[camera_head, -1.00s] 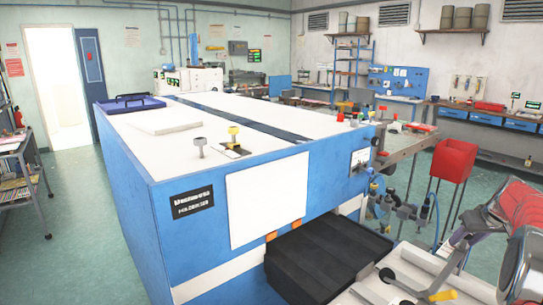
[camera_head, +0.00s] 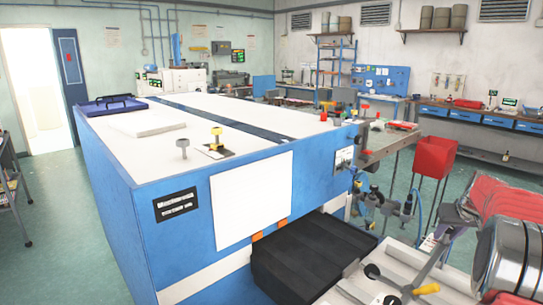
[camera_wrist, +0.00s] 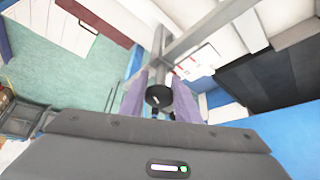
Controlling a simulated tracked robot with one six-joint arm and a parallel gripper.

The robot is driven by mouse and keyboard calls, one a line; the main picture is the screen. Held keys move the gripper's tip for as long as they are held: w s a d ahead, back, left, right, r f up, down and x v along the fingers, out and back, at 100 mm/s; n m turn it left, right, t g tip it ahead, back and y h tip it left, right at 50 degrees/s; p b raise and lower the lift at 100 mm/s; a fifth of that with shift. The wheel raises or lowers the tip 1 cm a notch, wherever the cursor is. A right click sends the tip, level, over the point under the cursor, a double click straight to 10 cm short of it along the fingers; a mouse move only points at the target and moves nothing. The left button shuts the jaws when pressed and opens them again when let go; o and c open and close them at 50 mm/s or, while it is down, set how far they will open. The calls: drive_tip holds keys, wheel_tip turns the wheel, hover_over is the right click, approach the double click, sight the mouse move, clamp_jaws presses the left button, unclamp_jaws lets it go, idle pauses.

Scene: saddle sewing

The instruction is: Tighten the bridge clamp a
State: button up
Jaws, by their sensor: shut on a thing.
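I take the lever assembly at the lower right of the head view as the bridge clamp, though no label for it is readable. It has a grey bar (camera_head: 433,268), a black knob (camera_head: 372,271) and a yellow knob (camera_head: 427,289). My gripper (camera_head: 441,242) reaches in from the right, with its purple fingers at the bar's upper end. In the wrist view the purple fingers of my gripper (camera_wrist: 168,100) are closed around a black round end (camera_wrist: 158,96) of a grey bar (camera_wrist: 205,30). The contact is partly hidden by the fingers.
A large blue machine (camera_head: 185,245) with a white top fills the middle. A black ribbed block (camera_head: 300,255) juts from its front. A red bin on legs (camera_head: 434,156) stands behind my arm. Open green floor (camera_head: 50,265) lies at the left.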

drive_tip(key=shift+m, duration=0.4)
drive_tip(key=shift+m+g+h, duration=0.3)
drive_tip(key=shift+m+h, duration=0.3)
drive_tip(key=shift+m, duration=0.5)
drive_tip(key=shift+m+g+h, duration=0.3)
drive_tip(key=shift+m+h, duration=0.2)
drive_tip(key=shift+m, duration=0.6)
drive_tip(key=shift+m+g+h, duration=0.4)
drive_tip(key=shift+m+g, duration=0.1)
drive_tip(key=shift+m, duration=0.4)
drive_tip(key=shift+m+g+h, duration=0.3)
drive_tip(key=shift+m+g, duration=0.2)
drive_tip(key=shift+m, duration=0.6)
